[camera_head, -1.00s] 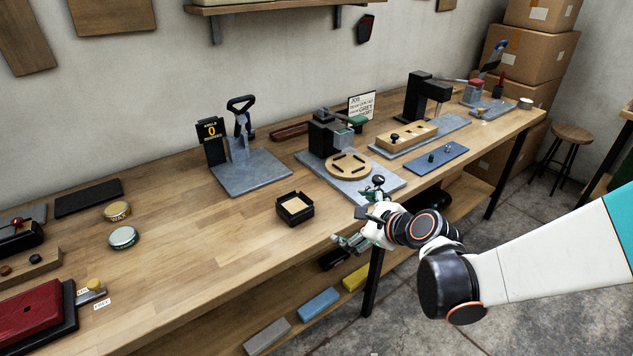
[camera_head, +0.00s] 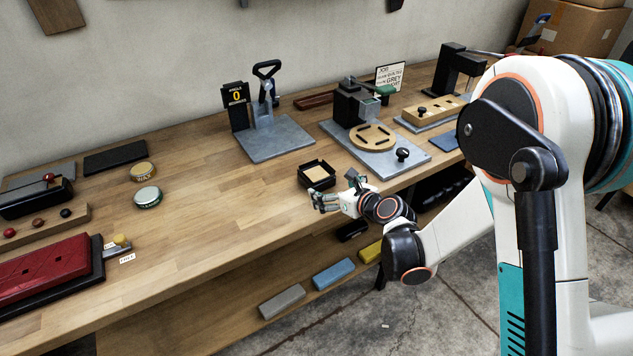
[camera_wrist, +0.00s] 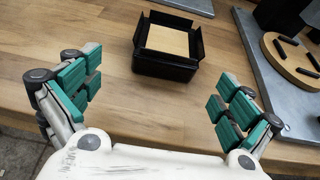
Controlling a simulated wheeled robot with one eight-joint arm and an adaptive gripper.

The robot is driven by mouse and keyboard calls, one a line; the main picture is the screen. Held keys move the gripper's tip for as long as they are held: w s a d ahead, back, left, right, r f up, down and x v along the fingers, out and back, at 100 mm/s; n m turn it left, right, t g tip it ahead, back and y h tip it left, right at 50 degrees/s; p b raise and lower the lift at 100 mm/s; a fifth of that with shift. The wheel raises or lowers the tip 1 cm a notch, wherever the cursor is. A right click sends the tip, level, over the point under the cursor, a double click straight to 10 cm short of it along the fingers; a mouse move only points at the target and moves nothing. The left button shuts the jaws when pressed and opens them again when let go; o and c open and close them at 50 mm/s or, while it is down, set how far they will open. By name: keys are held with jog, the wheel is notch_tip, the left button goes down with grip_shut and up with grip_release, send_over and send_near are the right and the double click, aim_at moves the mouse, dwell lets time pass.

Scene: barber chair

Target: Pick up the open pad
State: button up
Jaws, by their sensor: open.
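A small black open box with a tan pad inside (camera_head: 318,174) sits near the front edge of the bench; I take it as the open pad. In the wrist view the tan pad (camera_wrist: 168,41) shows at the top centre, with the black box walls (camera_wrist: 165,68) upright around it. My gripper (camera_head: 326,200) is open and empty, at the bench's front edge just in front of the box. In the wrist view its green-padded fingers (camera_wrist: 155,85) are spread wide, and the box lies beyond them, untouched.
A grey-based fixture with a round wooden disc (camera_head: 371,137) stands right of the box. A lever press (camera_head: 268,130) stands behind it. A gold tin (camera_head: 143,172) and a green-rimmed tin (camera_head: 148,197) lie left. The bench between is clear. Coloured blocks (camera_head: 333,273) lie on the lower shelf.

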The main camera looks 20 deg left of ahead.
aim_at(323, 181)
jog(key=shift+w+r+b+x, duration=0.15)
jog(key=shift+b+x, duration=0.25)
jog(key=shift+x, duration=0.6)
jog(key=shift+w+r+b+x, duration=0.15)
jog(key=shift+b+x, duration=0.2)
jog(key=shift+x, duration=0.7)
jog(key=shift+w+b+x, duration=0.15)
jog(key=shift+b+x, duration=0.25)
jog(key=shift+x, duration=0.6)
jog(key=shift+d, duration=0.2)
jog(key=c, duration=1.3)
